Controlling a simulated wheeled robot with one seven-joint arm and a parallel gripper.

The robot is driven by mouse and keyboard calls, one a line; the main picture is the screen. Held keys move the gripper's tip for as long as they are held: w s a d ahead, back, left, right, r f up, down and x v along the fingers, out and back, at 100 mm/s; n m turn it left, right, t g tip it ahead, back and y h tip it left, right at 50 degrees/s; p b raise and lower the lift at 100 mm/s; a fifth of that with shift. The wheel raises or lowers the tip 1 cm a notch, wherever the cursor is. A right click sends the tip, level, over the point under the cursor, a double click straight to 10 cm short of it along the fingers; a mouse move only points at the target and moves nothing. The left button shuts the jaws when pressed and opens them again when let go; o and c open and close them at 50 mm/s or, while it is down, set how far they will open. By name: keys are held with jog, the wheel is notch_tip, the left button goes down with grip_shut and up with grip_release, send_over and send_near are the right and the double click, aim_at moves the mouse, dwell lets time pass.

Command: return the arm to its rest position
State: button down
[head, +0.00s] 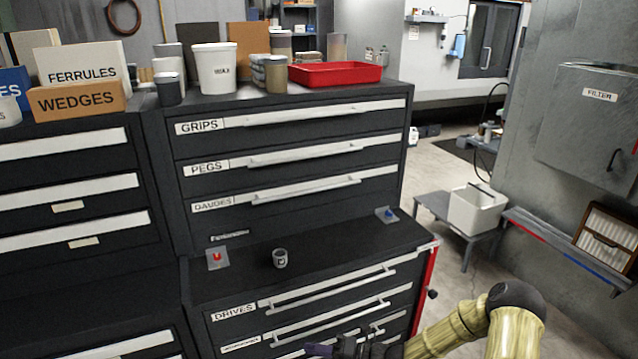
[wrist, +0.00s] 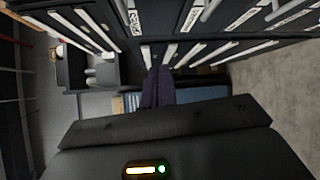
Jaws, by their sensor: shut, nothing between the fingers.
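My arm enters at the lower right of the head view, and my gripper (head: 318,350) reaches left along the bottom edge, in front of the lower drawers. Part of it is cut off by the frame. In the wrist view my gripper (wrist: 158,72) points away from the camera, with its two dark fingers together and nothing between them. Drawer fronts (wrist: 215,45) lie beyond the fingertips in that view. The gap between my gripper and the drawers cannot be judged exactly.
The lower cabinet top (head: 330,250) holds a small grey cup (head: 280,258), a red button plate (head: 217,257) and a blue one (head: 387,214). A red tray (head: 335,73) sits on the upper cabinet. A white bin (head: 477,209) stands on a low bench. Floor between shows clear.

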jog(key=s+d+r+n+g+h, duration=0.3)
jog(key=s+n+h, duration=0.25)
jog(key=n, duration=0.45)
jog(key=s+d+r+n+g+h, duration=0.2)
jog(key=s+d+n+g+h, duration=0.15)
jog(key=s+n, duration=0.5)
jog(key=s+d+r+n+t+h, duration=0.1)
jog(key=d+r+n+t+h, duration=0.1)
jog(key=d+r+n, duration=0.3)
jog(key=s+d+r+n+t+h, duration=0.1)
jog(key=d+r+n+t+h, duration=0.2)
jog(key=r+n, duration=0.4)
jog(key=d+n+h, duration=0.1)
jog(key=n+h, duration=0.1)
jog(key=n, duration=0.4)
jog(key=shift+s+d+r+p, duration=0.3)
jog(key=shift+d+r, duration=0.05)
